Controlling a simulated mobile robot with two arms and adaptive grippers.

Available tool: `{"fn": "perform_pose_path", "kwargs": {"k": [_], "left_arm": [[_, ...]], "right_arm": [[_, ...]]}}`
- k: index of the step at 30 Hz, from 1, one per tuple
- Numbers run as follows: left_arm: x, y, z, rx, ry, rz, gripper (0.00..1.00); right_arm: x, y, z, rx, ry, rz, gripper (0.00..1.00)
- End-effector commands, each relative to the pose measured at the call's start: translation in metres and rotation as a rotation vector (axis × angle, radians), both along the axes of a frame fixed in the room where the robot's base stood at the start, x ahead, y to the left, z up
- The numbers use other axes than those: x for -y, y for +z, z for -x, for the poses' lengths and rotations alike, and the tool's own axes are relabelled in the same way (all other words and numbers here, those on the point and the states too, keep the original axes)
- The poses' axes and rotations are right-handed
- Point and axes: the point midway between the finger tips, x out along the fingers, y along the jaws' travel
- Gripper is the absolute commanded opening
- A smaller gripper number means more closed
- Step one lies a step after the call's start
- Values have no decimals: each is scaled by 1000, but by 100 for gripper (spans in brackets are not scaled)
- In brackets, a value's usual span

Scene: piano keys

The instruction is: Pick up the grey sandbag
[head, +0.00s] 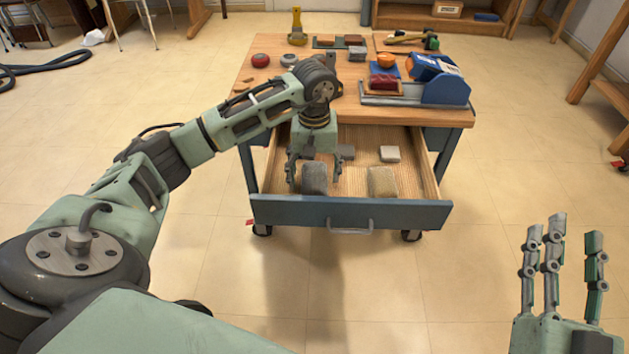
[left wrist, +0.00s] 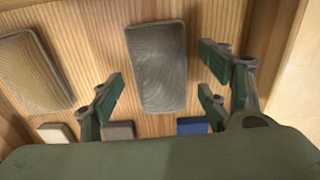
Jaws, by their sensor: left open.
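The grey sandbag (head: 314,181) lies in the open drawer, left of centre near the drawer front. It also shows in the left wrist view (left wrist: 157,65), flat on the wooden drawer floor. My left gripper (head: 313,170) is open above the drawer, its fingers on either side of the grey sandbag. In the left wrist view the left gripper (left wrist: 160,90) has one finger left of the bag and two right of it, with gaps visible. My right gripper (head: 568,235) is open and empty at the lower right, away from the cart.
A tan sandbag (head: 382,182) lies to the right in the drawer (head: 350,213). A pale block (head: 390,154), a grey block (head: 346,152) and a blue block (left wrist: 192,126) lie behind the bags. Tools and blocks crowd the cart top (head: 335,110).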

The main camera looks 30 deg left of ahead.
Motion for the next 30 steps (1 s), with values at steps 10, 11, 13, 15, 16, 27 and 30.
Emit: {"fn": "perform_pose_path", "kwargs": {"k": [10,11,13,15,16,27,30], "left_arm": [[0,-6,0,0,0,0,70],[0,-6,0,0,0,0,68],[0,-6,0,0,0,0,62],[0,-6,0,0,0,0,56],[0,-6,0,0,0,0,53],[0,-6,0,-1,0,-1,21],[0,-6,0,-1,0,-1,12]], "right_arm": [[0,9,3,45,2,-13,40],[0,9,3,45,2,-13,40],[0,9,3,45,2,-13,40],[0,9,3,44,2,-13,40],[0,9,3,44,2,-13,40],[0,9,3,44,2,-13,40],[0,9,3,44,2,-13,40]]}}
